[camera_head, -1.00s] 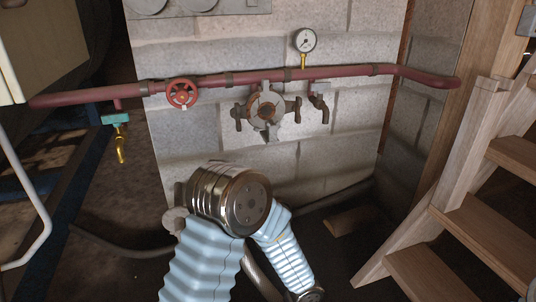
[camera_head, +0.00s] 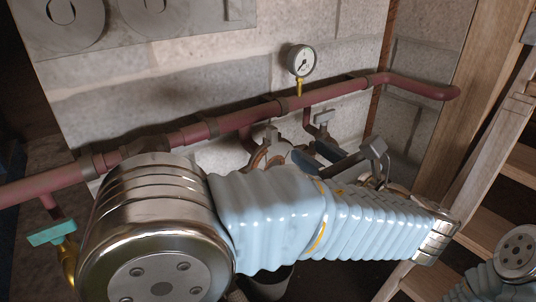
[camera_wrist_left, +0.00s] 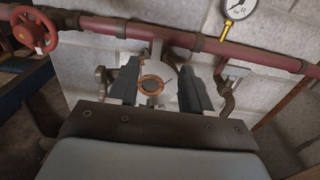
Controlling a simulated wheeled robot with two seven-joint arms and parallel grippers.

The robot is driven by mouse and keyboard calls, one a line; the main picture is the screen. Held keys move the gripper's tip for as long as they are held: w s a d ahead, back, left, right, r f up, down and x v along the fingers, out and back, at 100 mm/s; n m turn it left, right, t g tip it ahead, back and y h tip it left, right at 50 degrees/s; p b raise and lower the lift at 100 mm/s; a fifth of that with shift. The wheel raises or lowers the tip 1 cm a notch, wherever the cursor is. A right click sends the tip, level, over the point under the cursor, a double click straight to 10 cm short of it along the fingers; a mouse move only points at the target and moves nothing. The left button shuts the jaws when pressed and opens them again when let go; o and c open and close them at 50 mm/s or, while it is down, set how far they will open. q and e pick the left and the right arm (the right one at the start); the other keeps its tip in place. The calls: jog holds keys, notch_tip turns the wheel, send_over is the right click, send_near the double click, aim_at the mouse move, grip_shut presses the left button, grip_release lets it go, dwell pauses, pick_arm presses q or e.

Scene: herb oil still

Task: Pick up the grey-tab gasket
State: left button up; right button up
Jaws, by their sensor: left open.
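A copper-coloured ring (camera_wrist_left: 151,85), which seems to be the gasket, shows in the left wrist view at the pipe fitting on the wall. It lies between and beyond my left gripper's fingers, and I see no contact. I cannot make out a grey tab on it. In the head view the fitting (camera_head: 262,158) is partly hidden behind my left arm. My left gripper (camera_wrist_left: 159,75) is open and empty, pointing at the wall; in the head view it (camera_head: 328,150) shows behind the blue sleeve. My right gripper is not in view.
A red pipe (camera_head: 235,122) runs along the block wall above the fitting, with a pressure gauge (camera_head: 301,60). A tap with a green handle (camera_head: 51,232) hangs at left. A red handwheel (camera_wrist_left: 33,30) is left of my gripper. Wooden stairs (camera_head: 490,235) stand at right.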

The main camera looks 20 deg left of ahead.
aim_at(275, 130)
pick_arm(q)
jog(key=b+x, duration=0.1)
jog(key=x, duration=1.1)
jog(key=shift+a+f, duration=0.1)
grip_shut()
